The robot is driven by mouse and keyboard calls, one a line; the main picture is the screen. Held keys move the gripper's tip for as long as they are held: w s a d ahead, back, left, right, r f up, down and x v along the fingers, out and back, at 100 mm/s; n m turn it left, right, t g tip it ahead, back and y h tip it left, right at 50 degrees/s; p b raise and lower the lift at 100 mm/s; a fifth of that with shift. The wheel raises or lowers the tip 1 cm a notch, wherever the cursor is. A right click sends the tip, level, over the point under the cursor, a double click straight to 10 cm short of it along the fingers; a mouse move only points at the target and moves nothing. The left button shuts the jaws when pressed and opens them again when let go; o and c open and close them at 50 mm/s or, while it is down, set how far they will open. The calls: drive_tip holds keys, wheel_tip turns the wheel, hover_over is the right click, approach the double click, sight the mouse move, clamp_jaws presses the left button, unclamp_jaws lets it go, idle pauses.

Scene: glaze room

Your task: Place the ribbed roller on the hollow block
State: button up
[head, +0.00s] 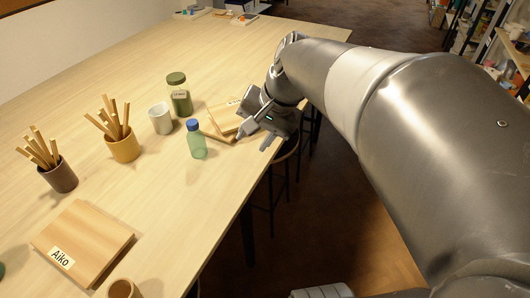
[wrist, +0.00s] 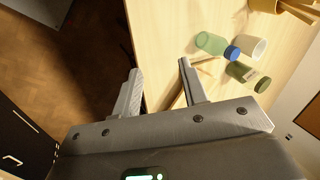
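My gripper (head: 253,143) is at the right edge of the long wooden table, over or beside wooden boards. Its two fingers are apart with nothing between them; the wrist view shows the same open gap (wrist: 158,68). I cannot make out a ribbed roller or a hollow block in either view. My gripper and arm hide part of the boards and the table edge.
Wooden boards (head: 222,118), a green bottle with blue cap (head: 198,146), a green jar (head: 180,98), a pale cup (head: 160,119) and stick-filled pots (head: 123,148) stand near my gripper. A labelled board (head: 85,240) lies front left. The table (head: 185,225) is clear at front right. Stools are below.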

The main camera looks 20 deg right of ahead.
drive_tip(key=s+d+f+n+t+h, duration=0.1)
drive_tip(key=s+n+t+h, duration=0.1)
drive_tip(key=s+n, duration=0.4)
drive_tip(key=shift+s+f+n+h, duration=0.35)
drive_tip(key=shift+s+h, duration=0.45)
drive_tip(key=shift+s, duration=1.4)
